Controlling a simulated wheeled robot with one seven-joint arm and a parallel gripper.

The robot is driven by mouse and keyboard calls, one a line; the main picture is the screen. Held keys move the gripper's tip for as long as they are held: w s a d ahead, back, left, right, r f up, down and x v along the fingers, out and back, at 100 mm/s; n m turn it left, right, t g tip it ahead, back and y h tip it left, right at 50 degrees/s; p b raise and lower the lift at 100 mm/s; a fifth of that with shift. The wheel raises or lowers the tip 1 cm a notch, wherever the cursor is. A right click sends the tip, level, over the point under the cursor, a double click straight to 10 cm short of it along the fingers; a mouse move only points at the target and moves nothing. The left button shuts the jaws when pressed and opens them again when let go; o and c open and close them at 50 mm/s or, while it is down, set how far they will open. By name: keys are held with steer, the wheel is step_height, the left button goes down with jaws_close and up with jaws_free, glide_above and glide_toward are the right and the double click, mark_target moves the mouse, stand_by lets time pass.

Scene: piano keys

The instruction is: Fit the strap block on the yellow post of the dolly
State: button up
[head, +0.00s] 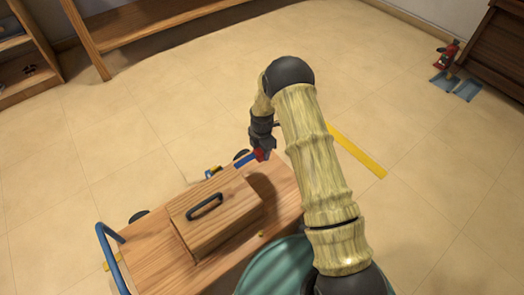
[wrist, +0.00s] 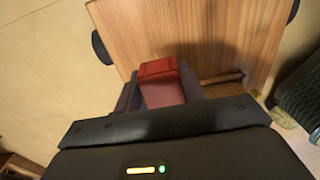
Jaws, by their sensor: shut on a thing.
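My gripper (head: 262,145) is shut on a red block, which I take to be the strap block (head: 261,155). In the wrist view, the red block (wrist: 160,68) sits between the dark fingers, over the wooden deck. A blue strip (head: 246,160) shows beside the block in the head view; I cannot tell whether it is joined to it. The wooden dolly (head: 285,190) stands below my gripper. A small yellow post (head: 262,234) shows at the deck's near edge. Another yellow piece with blue (head: 213,170) is at the far edge, partly hidden by the box.
A wooden box (head: 222,218) with a dark handle rests on the dolly. A blue push handle (head: 108,250) stands at the left end. A yellow floor strip (head: 357,152) lies to the right. The floor beyond the dolly is clear up to the shelves (head: 140,28).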

steer(key=shift+r, duration=0.1)
steer(key=shift+d+r+m+p, duration=0.1)
steer(key=shift+r+m+p, duration=0.2)
steer(key=d+r+m+p, duration=0.5)
steer(key=r+m, duration=0.3)
steer(key=m, duration=0.4)
steer(key=s+d+r+m+p, duration=0.1)
steer(key=d+r+m+p, duration=0.5)
steer(key=r+m, duration=0.3)
steer(key=m+p, duration=0.1)
steer(key=m, duration=0.2)
steer(key=shift+p, duration=0.3)
steer(key=shift+s, duration=0.1)
